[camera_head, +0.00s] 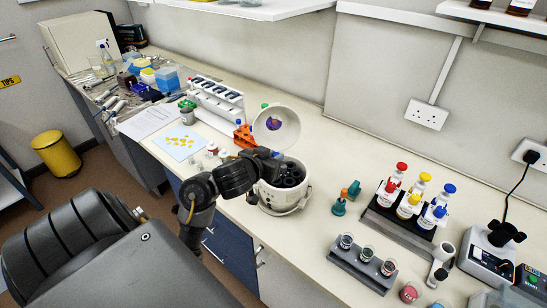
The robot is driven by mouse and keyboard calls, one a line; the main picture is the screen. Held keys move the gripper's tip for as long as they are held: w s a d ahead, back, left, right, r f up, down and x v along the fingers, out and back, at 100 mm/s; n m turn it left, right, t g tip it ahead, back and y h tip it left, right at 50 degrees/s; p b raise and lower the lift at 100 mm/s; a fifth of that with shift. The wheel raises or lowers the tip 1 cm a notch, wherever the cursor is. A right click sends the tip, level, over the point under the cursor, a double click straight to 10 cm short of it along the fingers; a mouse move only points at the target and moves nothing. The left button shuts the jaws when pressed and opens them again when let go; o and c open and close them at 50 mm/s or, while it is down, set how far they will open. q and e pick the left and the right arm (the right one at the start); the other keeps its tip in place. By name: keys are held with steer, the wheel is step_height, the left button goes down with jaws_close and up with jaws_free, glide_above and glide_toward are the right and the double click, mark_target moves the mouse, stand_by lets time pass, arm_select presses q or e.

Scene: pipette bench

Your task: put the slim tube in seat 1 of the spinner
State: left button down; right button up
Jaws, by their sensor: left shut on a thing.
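The spinner (303,193) is a white round pot on the bench with a dark rotor (290,173) inside. Its pale round lid (291,127) stands open at the back. My left gripper (275,160) reaches in from the left, just over the spinner's left rim and below the lid. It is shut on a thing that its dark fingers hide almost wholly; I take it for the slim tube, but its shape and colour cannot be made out. The seat numbers are too small to read, and my arm covers part of the rotor's left side. My right gripper is out of view.
An orange rack (241,139) stands behind my left gripper. Right of the spinner are small teal and orange items (340,206), a dark holder with capped bottles (385,222) and a grey block with cups (350,265). Bench right of the spinner is partly clear.

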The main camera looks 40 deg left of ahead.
arm_select(q)
step_height(320, 180, down, 3)
steer(key=shift+b, duration=1.05)
steer(key=c, duration=1.2)
jaws_free()
steer(key=shift+c, duration=0.2)
